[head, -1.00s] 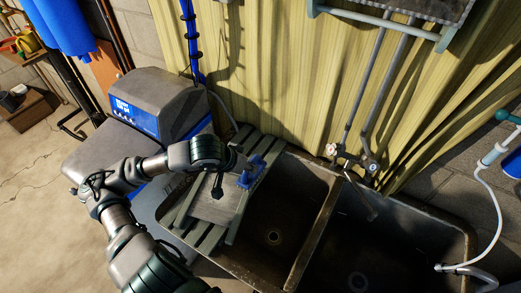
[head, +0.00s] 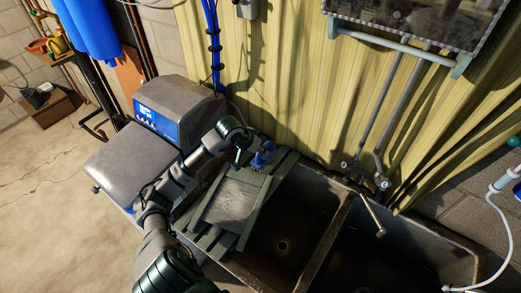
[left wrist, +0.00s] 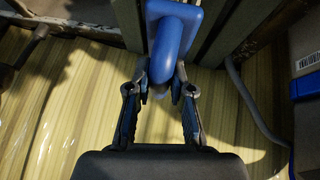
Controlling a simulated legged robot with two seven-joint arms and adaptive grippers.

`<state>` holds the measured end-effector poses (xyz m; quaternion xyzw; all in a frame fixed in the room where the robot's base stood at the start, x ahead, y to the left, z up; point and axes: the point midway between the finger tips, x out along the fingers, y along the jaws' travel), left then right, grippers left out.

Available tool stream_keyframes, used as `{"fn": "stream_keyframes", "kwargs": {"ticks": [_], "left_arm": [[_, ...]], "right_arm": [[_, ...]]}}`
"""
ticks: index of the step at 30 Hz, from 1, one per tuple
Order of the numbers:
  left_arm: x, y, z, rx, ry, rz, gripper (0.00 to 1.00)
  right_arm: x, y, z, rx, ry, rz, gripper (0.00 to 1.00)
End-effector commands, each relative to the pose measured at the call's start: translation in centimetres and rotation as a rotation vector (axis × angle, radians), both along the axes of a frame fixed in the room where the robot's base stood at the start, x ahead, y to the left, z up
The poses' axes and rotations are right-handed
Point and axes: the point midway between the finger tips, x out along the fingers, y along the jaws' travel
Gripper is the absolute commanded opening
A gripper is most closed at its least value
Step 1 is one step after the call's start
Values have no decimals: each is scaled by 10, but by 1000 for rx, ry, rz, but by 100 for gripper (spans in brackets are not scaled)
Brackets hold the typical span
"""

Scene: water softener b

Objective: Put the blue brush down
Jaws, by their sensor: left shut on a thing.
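The blue brush (head: 263,155) is at the back part of the slatted grey rack beside the sink, close to the yellow curtain. The rack (head: 212,241) carries a flat grey board (head: 229,203). I cannot tell whether the brush touches the rack. My right gripper is not in view.
The double sink (head: 283,246) lies to the right of the rack, with a tap (head: 372,212) above it. A grey water softener (head: 178,112) stands to the left. A framed shelf (head: 410,28) hangs at the upper right. The board's surface is clear.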

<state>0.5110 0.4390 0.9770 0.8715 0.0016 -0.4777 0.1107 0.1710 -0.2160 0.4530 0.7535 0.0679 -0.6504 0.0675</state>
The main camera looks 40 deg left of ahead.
Motion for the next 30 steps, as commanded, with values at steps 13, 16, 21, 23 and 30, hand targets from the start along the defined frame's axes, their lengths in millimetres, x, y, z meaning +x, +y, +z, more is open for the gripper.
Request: {"fn": "stream_keyframes", "kwargs": {"ticks": [13, 16, 21, 23, 30], "left_arm": [[0, 1, -2, 1, -2, 1, 31], [0, 0, -1, 2, -2, 1, 46], [0, -1, -1, 2, -2, 1, 46], [0, 0, -1, 2, -2, 1, 46], [-10, 5, 15, 6, -3, 1, 46]], "right_arm": [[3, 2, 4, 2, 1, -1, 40], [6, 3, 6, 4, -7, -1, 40], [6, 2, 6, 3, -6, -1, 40], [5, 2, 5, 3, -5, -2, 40], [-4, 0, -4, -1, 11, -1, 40]]}}
